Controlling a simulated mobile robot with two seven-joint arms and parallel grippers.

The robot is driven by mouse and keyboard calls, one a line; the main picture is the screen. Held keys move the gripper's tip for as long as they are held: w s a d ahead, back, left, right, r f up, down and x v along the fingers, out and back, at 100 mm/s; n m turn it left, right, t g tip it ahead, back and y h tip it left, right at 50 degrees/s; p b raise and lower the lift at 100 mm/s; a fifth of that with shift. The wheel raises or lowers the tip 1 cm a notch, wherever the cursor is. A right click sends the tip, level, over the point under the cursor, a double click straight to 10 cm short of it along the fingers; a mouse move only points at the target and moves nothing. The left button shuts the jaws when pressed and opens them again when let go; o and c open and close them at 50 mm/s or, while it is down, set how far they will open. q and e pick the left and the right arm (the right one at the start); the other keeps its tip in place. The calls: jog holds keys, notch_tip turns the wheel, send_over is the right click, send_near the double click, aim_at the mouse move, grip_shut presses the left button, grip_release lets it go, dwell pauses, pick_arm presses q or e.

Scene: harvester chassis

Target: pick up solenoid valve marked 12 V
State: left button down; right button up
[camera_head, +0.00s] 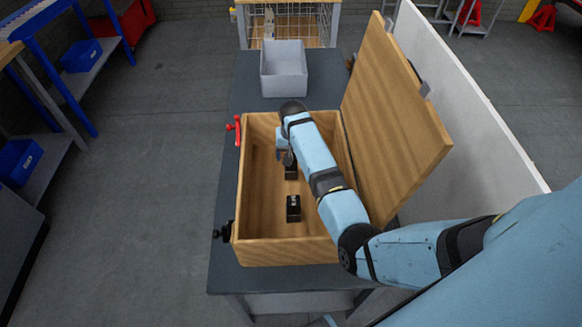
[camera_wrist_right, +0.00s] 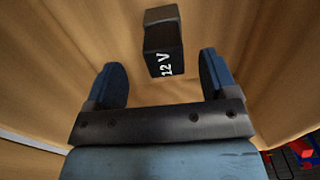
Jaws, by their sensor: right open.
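A small black block marked 12 V, the solenoid valve (camera_wrist_right: 163,45), lies inside the open wooden box (camera_head: 257,215). In the right wrist view it is just beyond and between the two dark blue fingers of my right gripper (camera_wrist_right: 168,75), which is open and empty. In the head view my right arm reaches down into the box and hides most of its gripper. My left gripper is not seen.
The box's wooden lid (camera_head: 394,118) stands open on the right, by a white panel (camera_head: 468,100). A grey bin (camera_head: 284,72) stands behind the box on the dark table. A red object (camera_head: 237,130) lies at the box's left side.

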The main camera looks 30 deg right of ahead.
jog(key=shift+w+a+f, duration=0.1)
jog(key=shift+w+f, duration=0.05)
jog(key=shift+f, duration=1.2)
jog(key=shift+w+f, duration=0.15)
jog(key=shift+f, duration=1.2)
jog(key=shift+r, duration=0.1)
jog(key=c, duration=1.4)
